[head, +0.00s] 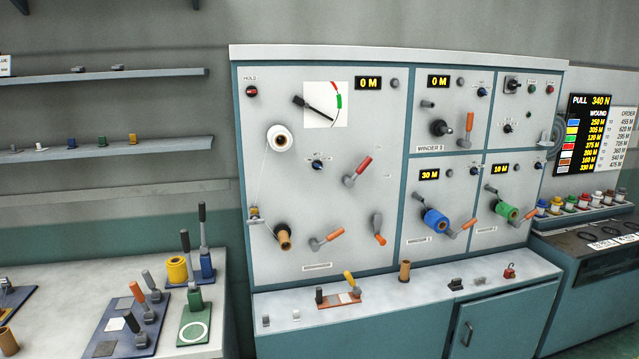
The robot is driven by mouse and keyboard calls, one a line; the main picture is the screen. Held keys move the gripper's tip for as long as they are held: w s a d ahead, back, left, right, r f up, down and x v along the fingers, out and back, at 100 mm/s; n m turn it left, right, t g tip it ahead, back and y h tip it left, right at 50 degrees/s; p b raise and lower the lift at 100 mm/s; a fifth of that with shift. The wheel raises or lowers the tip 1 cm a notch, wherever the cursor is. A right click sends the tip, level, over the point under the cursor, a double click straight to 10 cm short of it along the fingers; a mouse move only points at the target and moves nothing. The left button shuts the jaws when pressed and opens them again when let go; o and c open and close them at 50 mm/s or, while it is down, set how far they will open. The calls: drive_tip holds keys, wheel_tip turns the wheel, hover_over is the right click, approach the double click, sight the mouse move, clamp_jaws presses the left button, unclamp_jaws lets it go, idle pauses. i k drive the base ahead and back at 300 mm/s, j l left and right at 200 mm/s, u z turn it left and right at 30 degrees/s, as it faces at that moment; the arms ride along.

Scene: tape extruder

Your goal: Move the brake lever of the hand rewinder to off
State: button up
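No label naming the hand rewinder is readable, so I cannot tell for sure which unit it is. The large left panel (330,215) carries a white spool, a brown spool (284,238), a red-handled lever (357,170) tilted up to the right, and two orange-handled levers, one (325,239) pointing up right and one (379,226) pointing down right. The small print under them is unreadable. No lever's on or off mark is legible. My gripper is not in view.
The left bench (55,275) holds several lever fixtures, including a green one (193,320) and a blue one with a yellow spool (176,269). Winder panels with blue and green spools stand to the right. A brown core (405,271) stands on the ledge.

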sight(349, 182)
drive_tip(key=i+j, duration=0.3)
drive_tip(key=j, duration=0.2)
drive_tip(key=k+l, duration=0.2)
drive_tip(key=l, duration=0.2)
drive_tip(key=i+j, duration=0.35)
drive_tip(key=i+z, duration=0.1)
drive_tip(key=i, duration=0.4)
